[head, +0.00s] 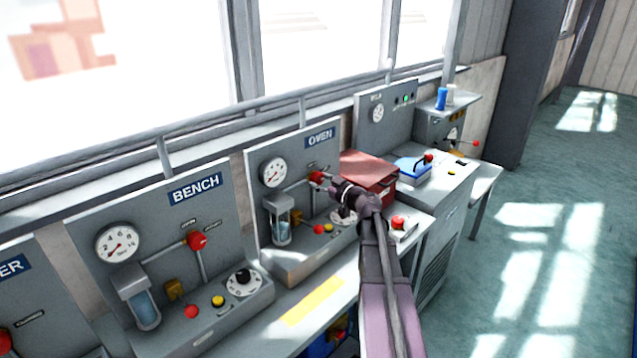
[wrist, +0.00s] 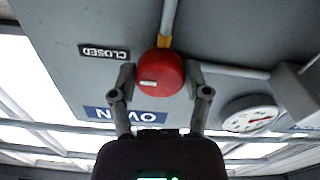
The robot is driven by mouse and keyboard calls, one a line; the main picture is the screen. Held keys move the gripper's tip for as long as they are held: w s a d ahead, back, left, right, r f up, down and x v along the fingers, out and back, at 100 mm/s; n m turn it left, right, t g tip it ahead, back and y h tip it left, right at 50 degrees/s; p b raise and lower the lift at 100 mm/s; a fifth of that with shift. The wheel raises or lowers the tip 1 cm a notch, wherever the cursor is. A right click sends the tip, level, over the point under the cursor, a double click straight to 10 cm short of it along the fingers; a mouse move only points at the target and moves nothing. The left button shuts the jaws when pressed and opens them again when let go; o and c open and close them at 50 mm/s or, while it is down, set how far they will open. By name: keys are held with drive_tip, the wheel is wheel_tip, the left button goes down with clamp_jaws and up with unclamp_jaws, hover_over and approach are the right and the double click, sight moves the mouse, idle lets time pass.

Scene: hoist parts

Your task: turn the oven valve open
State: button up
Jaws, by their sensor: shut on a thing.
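The oven panel (head: 333,150) stands upright at the middle of the bench and carries a blue OVEN sign (head: 320,138). Its red valve knob (head: 317,177) sits on the grey pipe. My gripper (head: 326,181) reaches it from the right. In the wrist view, which is upside down, the red knob (wrist: 160,74) lies between the two fingers of my gripper (wrist: 160,80), which are shut on it. A CLOSED label (wrist: 104,52) shows beside the knob. No other position label is visible there; my gripper covers part of the panel.
The oven gauge (head: 274,172) and a glass cylinder (head: 281,225) are left of the knob. A BENCH panel (head: 160,240) with its own red knob (head: 196,240) stands further left. A red box (head: 368,172) and a blue device (head: 412,170) lie to the right.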

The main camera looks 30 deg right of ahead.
drive_tip(key=shift+a, duration=0.3)
drive_tip(key=shift+d, duration=0.15)
drive_tip(key=shift+n, duration=1.6)
drive_tip(key=n, duration=0.6)
drive_tip(key=shift+d, duration=0.15)
drive_tip(key=n, duration=0.4)
drive_tip(key=shift+r+n, duration=0.1)
drive_tip(key=shift+n, duration=2.4)
